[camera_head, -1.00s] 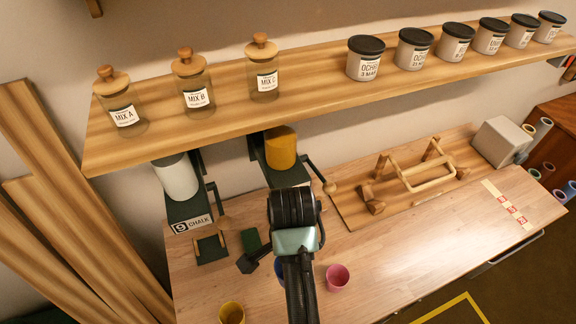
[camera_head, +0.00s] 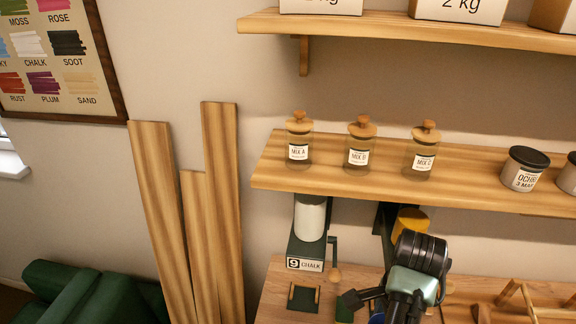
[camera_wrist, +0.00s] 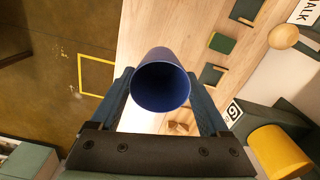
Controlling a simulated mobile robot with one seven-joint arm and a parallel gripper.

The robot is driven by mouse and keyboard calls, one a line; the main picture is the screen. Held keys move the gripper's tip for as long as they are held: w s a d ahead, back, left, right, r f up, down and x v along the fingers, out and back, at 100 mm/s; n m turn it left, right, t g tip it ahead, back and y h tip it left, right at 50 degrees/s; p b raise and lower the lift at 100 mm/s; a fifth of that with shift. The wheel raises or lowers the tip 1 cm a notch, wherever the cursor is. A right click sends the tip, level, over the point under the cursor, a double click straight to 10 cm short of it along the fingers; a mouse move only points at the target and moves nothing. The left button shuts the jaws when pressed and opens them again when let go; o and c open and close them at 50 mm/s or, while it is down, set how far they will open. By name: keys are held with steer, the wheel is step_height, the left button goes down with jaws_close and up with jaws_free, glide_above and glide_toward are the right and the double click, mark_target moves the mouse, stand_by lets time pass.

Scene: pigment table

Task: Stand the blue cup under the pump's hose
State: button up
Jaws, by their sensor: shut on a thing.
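The blue cup (camera_wrist: 160,82) is between the two fingers of my gripper (camera_wrist: 159,78) in the wrist view. The gripper is shut on it, and the cup's open round mouth faces the camera. In the head view only a sliver of blue (camera_head: 376,318) shows at the bottom edge, beside my dark wrist; the fingers are hidden there. I cannot make out a pump or a hose in either view.
A chalk dispenser (camera_head: 306,250) with a crank stands under the shelf (camera_head: 380,187), and a yellow canister (camera_head: 410,221) is right of it. Glass jars stand on the shelf. A wooden rack (camera_head: 525,300) is at right. Planks (camera_head: 222,200) lean at left.

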steer(key=s+a+f+n+b, duration=0.2)
steer(key=a+f+n+b, duration=0.3)
steer(key=f, duration=0.3)
steer(key=s+a+f+n+b, duration=0.2)
steer(key=a+f+n+b, duration=0.3)
steer(key=a+f+n, duration=0.2)
steer(key=s+a+f+n+b, duration=0.2)
steer(key=a+f+n+b, duration=0.3)
steer(key=a+f, duration=0.3)
steer(key=shift+s+a+f+n+b, duration=0.1)
steer(key=shift+f+n+b, duration=0.2)
steer(key=shift+f+n, duration=0.4)
steer(key=shift+r, duration=0.2)
